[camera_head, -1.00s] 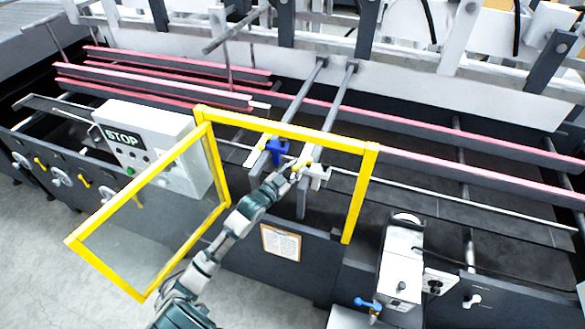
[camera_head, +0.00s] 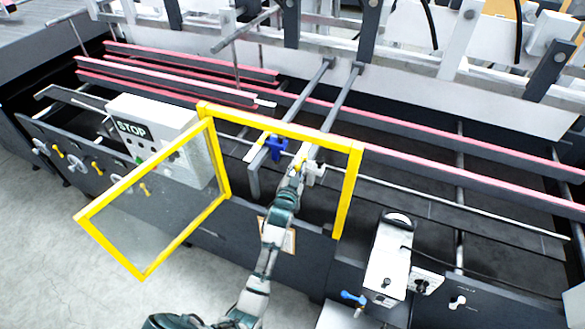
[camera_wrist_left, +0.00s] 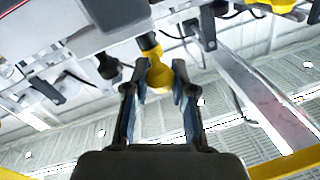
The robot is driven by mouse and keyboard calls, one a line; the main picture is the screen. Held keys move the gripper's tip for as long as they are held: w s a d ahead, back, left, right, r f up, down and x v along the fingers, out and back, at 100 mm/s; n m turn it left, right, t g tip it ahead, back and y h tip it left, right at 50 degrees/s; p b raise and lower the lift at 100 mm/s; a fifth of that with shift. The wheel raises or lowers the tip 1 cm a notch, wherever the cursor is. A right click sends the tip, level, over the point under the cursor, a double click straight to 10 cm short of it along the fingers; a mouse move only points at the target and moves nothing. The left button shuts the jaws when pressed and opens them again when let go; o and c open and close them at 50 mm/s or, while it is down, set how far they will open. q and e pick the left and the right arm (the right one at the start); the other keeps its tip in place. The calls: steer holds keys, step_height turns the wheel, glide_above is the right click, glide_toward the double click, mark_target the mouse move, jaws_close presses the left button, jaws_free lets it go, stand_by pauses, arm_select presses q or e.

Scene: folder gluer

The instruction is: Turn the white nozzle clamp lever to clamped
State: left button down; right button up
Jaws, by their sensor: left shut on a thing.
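The white nozzle clamp (camera_head: 315,174) sits on a rail inside the yellow-framed opening. Its lever has a yellow end (camera_head: 310,164), partly covered by my gripper in the head view. My left gripper (camera_head: 300,166) is at the clamp's left side. In the left wrist view, the rounded yellow lever end (camera_wrist_left: 159,76) lies between the two dark fingers of my left gripper (camera_wrist_left: 156,92), which is shut on it. The lever's exact angle is hard to tell. My right gripper is not in view.
A blue clamp (camera_head: 276,147) stands close to the left on a parallel rail. The yellow guard frame (camera_head: 350,190) borders the opening, and its glazed door (camera_head: 150,205) stands open at left. A white STOP control box (camera_head: 150,125) is behind the door.

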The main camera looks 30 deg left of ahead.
arm_select(q)
steer(key=shift+a+f+y, duration=0.1)
steer(key=shift+a+y, duration=0.15)
steer(key=shift+y, duration=0.05)
steer(key=shift+d, duration=0.6)
steer(key=c, duration=1.1)
jaws_free()
steer(key=shift+o, duration=0.9)
steer(key=shift+a, duration=0.15)
steer(key=shift+s, duration=0.25)
steer(key=v, duration=1.1)
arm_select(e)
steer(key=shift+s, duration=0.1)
